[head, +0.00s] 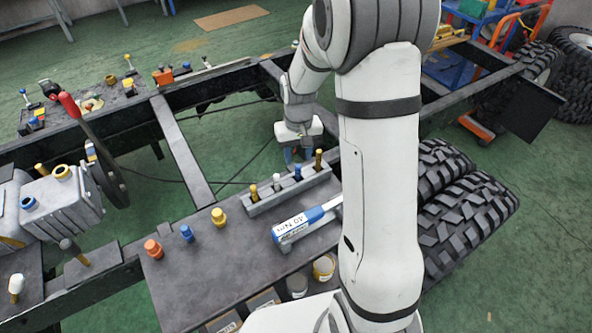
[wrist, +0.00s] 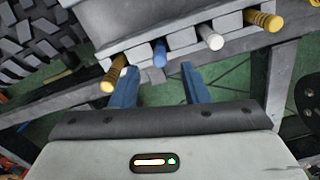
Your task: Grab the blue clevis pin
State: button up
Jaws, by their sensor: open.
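The blue clevis pin (head: 297,173) stands in a grey rack (head: 262,206) on the dark bench plate, between a white pin (head: 276,181) and a gold pin (head: 319,159). In the wrist view the blue pin (wrist: 160,53) appears just beyond and between the fingertips. My gripper (head: 300,154) is above and behind the rack in the head view, with its blue fingers apart. I cannot tell whether a finger touches the gold pin (wrist: 113,75) beside the left finger.
A blue-and-white torque wrench (head: 300,223) lies in front of the rack. Orange, blue and yellow fittings (head: 186,234) stand on the plate at left. Black frame rails (head: 185,155) run behind. Small containers (head: 323,268) stand in front.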

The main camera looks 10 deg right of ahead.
aim_at(298, 165)
notch_tip(298, 165, down, 7)
jog(key=shift+f+p, duration=0.1)
jog(key=shift+p, duration=0.3)
grip_shut()
dwell(0.4)
